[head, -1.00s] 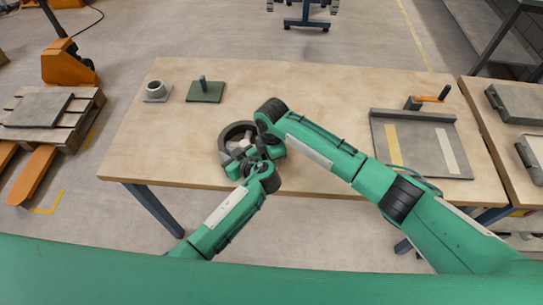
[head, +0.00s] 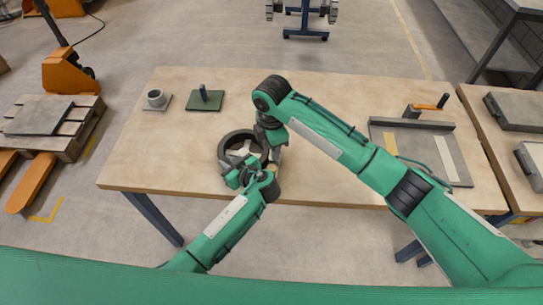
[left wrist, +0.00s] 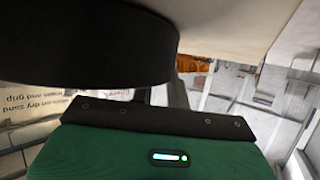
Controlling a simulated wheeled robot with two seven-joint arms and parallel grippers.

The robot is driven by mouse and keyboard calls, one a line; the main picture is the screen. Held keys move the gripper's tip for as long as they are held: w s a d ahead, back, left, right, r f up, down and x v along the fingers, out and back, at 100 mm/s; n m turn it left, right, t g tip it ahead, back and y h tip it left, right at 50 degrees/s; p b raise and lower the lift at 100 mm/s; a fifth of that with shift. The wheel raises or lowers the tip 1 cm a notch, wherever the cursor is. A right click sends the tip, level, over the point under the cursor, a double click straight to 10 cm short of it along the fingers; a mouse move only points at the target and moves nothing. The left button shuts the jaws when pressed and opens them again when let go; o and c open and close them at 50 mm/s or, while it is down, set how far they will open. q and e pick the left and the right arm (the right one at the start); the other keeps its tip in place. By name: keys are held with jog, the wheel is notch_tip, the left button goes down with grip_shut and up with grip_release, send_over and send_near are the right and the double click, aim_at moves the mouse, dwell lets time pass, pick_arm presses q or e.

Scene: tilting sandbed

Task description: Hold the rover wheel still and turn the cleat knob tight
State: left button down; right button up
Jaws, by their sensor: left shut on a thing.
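The rover wheel, a dark ring with pale spokes (head: 228,142), lies near the front edge of the wooden table. My left gripper (head: 242,172) is at the wheel's near side, shut on its rim. The left wrist view shows the dark curved wheel rim (left wrist: 90,50) close above the green gripper body; the fingertips are not clear there. My right gripper (head: 273,150) points down at the wheel's right side, its fingers small and partly covered by its own wrist. Whether it touches anything is unclear. I cannot make out the cleat knob; it may be hidden by the hands.
A grey cup on a plate (head: 156,99) and a green plate with an upright peg (head: 205,100) stand at the back left. A grey tray with an orange-handled clamp (head: 462,165) lies at the right.

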aim_at(272, 168)
notch_tip(272, 168, up, 2)
jog(key=shift+r, duration=0.1)
dwell(0.4)
notch_tip(272, 168, down, 12)
jog(key=n, duration=0.4)
jog(key=shift+n, duration=0.3)
dwell(0.8)
